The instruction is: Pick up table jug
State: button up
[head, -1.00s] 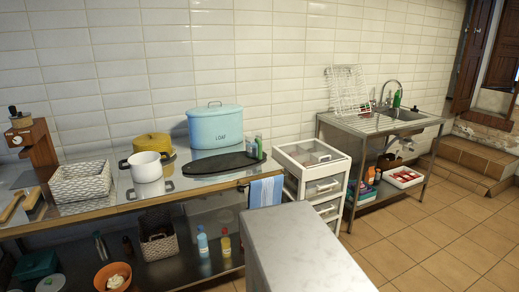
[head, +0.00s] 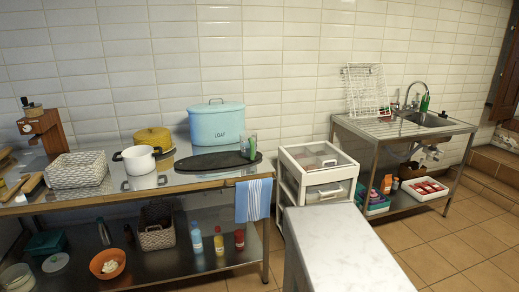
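I see nothing in the head view that I can clearly tell is the table jug. On the steel worktop (head: 110,207) stand a white pot (head: 139,159), a yellow lidded pot (head: 153,139) and a light blue bin marked LOAF (head: 217,125). Small containers (head: 249,146) stand at the end of a dark oval board (head: 212,162), too small to make out well. My gripper is not in view.
A pale-topped block (head: 335,240) stands in the near foreground. A white drawer unit (head: 318,175) stands between the worktop and the sink table (head: 400,128). A wicker basket (head: 156,237), bottles and an orange bowl (head: 107,264) are on the lower shelf. Tiled floor (head: 450,245) is clear at right.

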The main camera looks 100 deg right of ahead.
aim_at(248, 138)
jog(key=u, duration=0.3)
jog(key=k, duration=0.4)
jog(key=z, duration=1.8)
jog(key=i, duration=1)
jog(key=z, duration=0.15)
jog(key=k, duration=0.55)
